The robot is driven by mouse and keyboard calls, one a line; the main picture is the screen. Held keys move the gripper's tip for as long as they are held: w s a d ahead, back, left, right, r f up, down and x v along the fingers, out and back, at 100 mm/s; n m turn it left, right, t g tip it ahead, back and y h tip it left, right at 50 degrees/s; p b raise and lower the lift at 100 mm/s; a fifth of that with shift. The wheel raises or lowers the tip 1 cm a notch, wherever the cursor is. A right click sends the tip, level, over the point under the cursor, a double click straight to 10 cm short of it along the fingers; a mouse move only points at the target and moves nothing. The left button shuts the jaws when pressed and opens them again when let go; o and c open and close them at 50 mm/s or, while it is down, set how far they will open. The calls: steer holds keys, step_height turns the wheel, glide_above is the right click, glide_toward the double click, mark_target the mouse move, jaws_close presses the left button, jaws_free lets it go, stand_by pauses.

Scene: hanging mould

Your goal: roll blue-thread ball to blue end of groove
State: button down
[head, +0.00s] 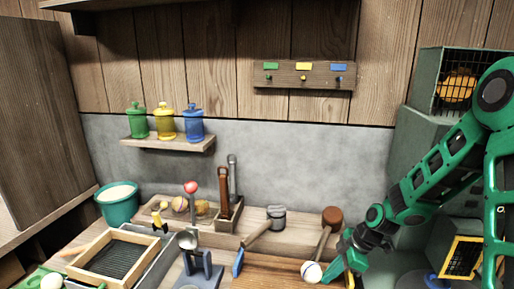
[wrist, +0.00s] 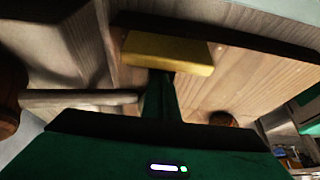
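A white ball (head: 312,271) with a dark band sits on the right part of a wooden board (head: 270,274) at the bottom of the head view. The thread's colour is too small to tell. A blue end piece (head: 238,262) stands at the board's left end, and a yellow end piece (head: 349,281) at its right, which also shows large in the wrist view (wrist: 170,52). My gripper (head: 336,268) is low, just right of the ball. Its fingers look closed together in the wrist view (wrist: 160,98). I cannot tell whether it touches the ball. The groove itself is hard to make out.
A mallet (head: 331,218) with a brown head stands behind the gripper, and a grey-headed one (head: 275,218) lies farther left. A stand with a ladle (head: 190,240), a framed tray (head: 115,256) and a teal bucket (head: 118,204) are to the left. A caged box (head: 456,88) is upper right.

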steer(key=shift+s+a+f, duration=0.2)
steer(key=shift+f, duration=0.05)
